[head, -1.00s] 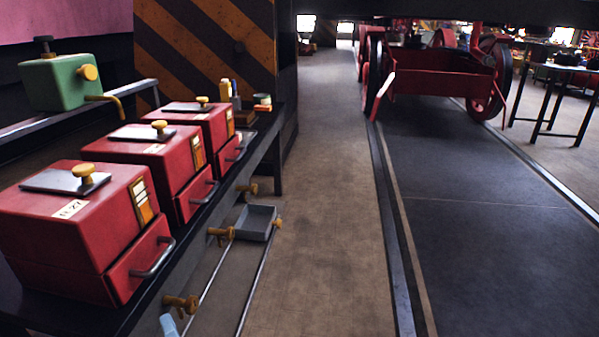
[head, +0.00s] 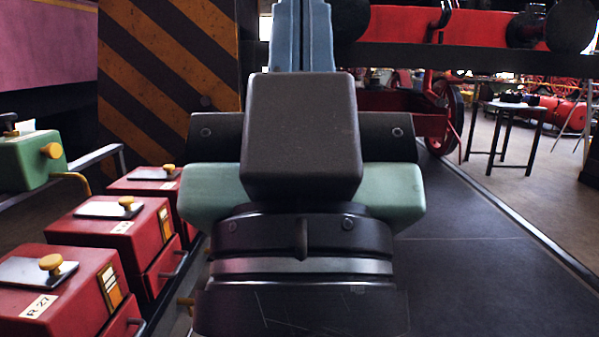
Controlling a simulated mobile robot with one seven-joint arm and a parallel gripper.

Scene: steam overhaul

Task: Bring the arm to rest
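My gripper (head: 302,35) stands large in the middle of the head view, pointing up and away from the camera. The dark wrist and green-sided gripper body fill the lower middle. I see nothing held in the visible part of the fingers.
Red boxes (head: 110,232) with yellow knobs line the bench at left, partly behind my arm. A green oil box (head: 25,160) is beyond them. A striped pillar (head: 165,70) stands behind. Dark floor (head: 480,255) is clear at right; a small table (head: 510,110) stands farther back.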

